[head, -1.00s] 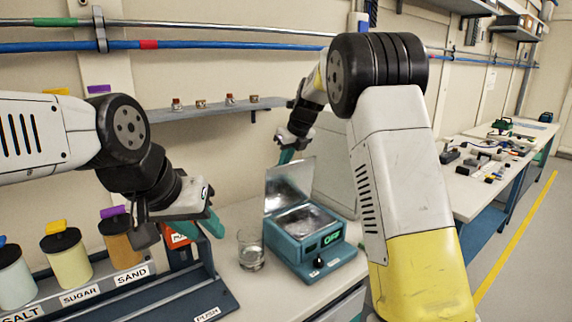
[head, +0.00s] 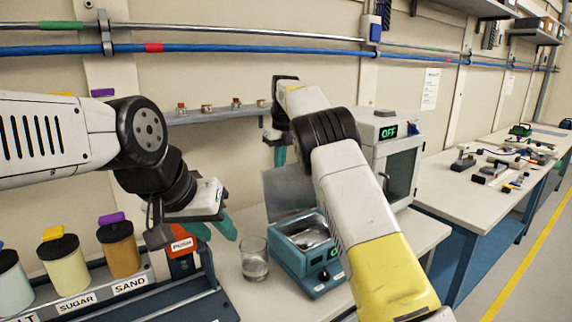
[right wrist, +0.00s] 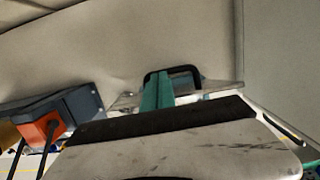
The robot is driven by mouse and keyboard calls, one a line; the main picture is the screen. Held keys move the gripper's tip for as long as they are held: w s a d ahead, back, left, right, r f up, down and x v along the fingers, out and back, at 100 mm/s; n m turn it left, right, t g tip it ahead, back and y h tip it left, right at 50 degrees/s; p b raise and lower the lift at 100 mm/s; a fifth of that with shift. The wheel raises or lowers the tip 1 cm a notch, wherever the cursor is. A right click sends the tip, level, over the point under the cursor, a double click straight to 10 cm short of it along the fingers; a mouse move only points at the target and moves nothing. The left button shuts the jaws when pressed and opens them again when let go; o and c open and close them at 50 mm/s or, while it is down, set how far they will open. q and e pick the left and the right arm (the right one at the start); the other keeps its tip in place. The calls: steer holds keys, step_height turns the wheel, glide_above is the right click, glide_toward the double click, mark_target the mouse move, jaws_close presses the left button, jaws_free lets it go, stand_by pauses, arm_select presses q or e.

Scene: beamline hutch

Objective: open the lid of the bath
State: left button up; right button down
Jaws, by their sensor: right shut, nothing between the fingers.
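The bath (head: 294,258) is a teal box with an open metal basin, standing on the bench in the head view. Its metal lid (head: 285,192) stands raised at the back of the basin, its right part hidden by my right arm. My right gripper (head: 280,156) is shut and empty, above and behind the raised lid. In the right wrist view its green fingers (right wrist: 157,92) overlap a black handle (right wrist: 186,72) at the lid's edge; I cannot tell if they touch. My left gripper (head: 213,228) looks open and empty, left of the bath above the bench.
A glass beaker (head: 254,259) stands close to the bath's left side. Left of it is a rack with jars marked sugar (head: 66,262) and sand (head: 119,248), and an orange push block (head: 182,243). A cabinet with an OFF display (head: 388,132) stands behind right. A shelf (head: 215,116) with small items runs along the wall.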

steer(key=shift+w+a+f, duration=0.15)
steer(key=shift+w+f, duration=0.05)
steer(key=shift+f, duration=0.1)
stand_by(0.5)
steer(key=shift+s, duration=0.1)
